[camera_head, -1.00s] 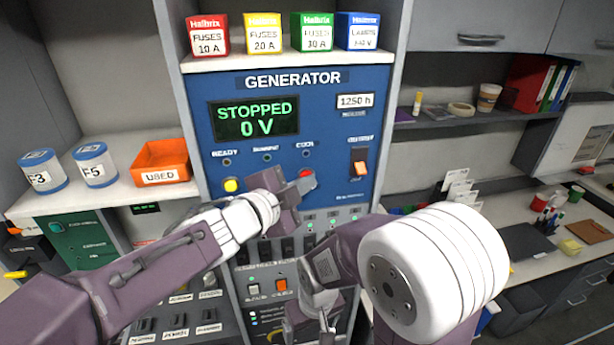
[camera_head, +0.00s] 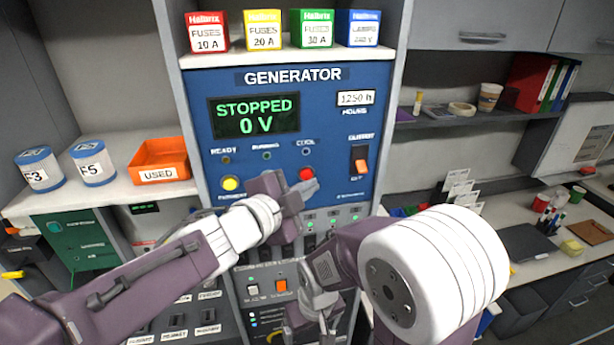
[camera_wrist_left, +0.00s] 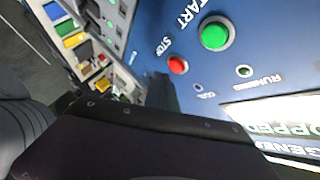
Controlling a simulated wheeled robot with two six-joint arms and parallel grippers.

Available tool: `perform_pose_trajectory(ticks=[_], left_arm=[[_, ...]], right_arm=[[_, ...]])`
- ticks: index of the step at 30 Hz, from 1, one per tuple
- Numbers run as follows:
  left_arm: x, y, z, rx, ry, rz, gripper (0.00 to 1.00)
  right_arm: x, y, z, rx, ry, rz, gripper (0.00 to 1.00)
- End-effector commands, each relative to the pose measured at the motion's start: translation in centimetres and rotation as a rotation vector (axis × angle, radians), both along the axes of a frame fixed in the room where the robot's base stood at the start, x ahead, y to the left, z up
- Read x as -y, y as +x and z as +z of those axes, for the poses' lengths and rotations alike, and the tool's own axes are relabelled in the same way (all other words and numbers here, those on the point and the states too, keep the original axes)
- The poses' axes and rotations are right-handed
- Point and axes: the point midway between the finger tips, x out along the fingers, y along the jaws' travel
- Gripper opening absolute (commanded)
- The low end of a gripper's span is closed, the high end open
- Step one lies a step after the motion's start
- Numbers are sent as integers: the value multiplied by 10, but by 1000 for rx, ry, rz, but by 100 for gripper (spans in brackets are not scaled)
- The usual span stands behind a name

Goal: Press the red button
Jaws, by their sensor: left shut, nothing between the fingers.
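The red button (camera_head: 306,174) is on the blue generator panel, right of the yellow button (camera_head: 231,183). It also shows in the left wrist view (camera_wrist_left: 178,65), under the word STOP. My left gripper (camera_head: 312,188) is shut and empty, its tips just below the red button in the head view. In the left wrist view its dark fingers (camera_wrist_left: 163,92) end close to the button; I cannot tell whether they touch. A green button (camera_wrist_left: 215,33) labelled START is beside it there; my gripper hides it in the head view. My right gripper (camera_head: 318,308) hangs low, in front of the lower panel.
The display (camera_head: 254,116) reads STOPPED, 0 V. An orange rocker switch (camera_head: 360,165) is right of the red button. Fuse boxes (camera_head: 262,30) stand on top of the cabinet. An orange USED bin (camera_head: 158,160) and two cans are on the left shelf.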

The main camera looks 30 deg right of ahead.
Motion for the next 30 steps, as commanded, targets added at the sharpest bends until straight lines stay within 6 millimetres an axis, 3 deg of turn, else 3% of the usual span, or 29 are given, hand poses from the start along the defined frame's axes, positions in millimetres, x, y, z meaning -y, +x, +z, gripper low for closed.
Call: perform_pose_trajectory(ticks=[13, 30], left_arm=[[-10, -42, -2, 1, -1, -2, 0], [-11, -44, 0, 0, 0, 0, 0]], right_arm=[[0, 0, -22, 0, 0, 0, 87], [0, 0, -21, 0, 0, 0, 87]])
